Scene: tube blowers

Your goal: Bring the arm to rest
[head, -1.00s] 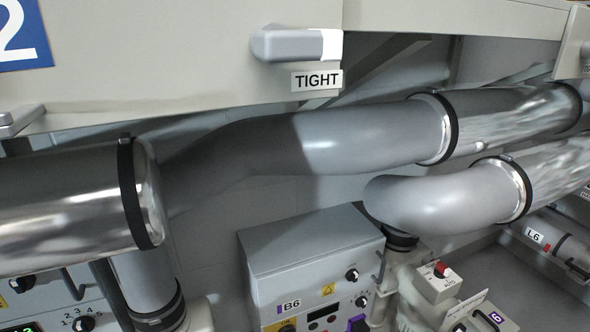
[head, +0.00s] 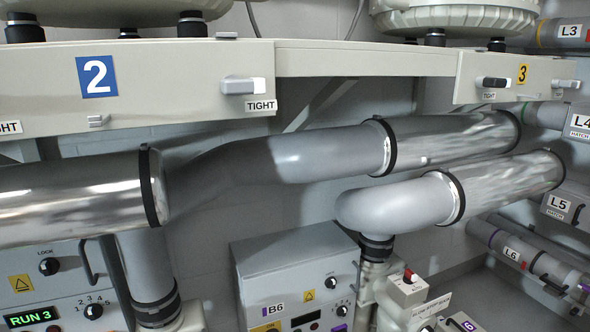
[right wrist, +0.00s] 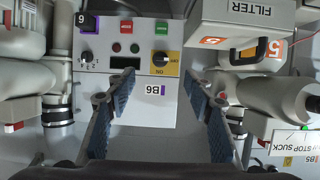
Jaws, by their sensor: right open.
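My right gripper (right wrist: 161,78) is open in the right wrist view, with its two blue-padded fingers spread and nothing between them. Beyond the fingers is the front of the grey control box B6 (right wrist: 143,100), with a dark display, a knob and coloured lights. No contact with the box is visible. In the head view the same box B6 (head: 295,268) stands low in the middle, below the pipes. Neither of my grippers shows in the head view.
Large metal pipes (head: 75,205) with black clamps cross the head view. Above them is a beige shelf with panel 2 (head: 97,77) and panel 3 (head: 523,74). Tubes such as L6 (head: 512,254) line the right. A FILTER box (right wrist: 240,25) is upper right in the wrist view.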

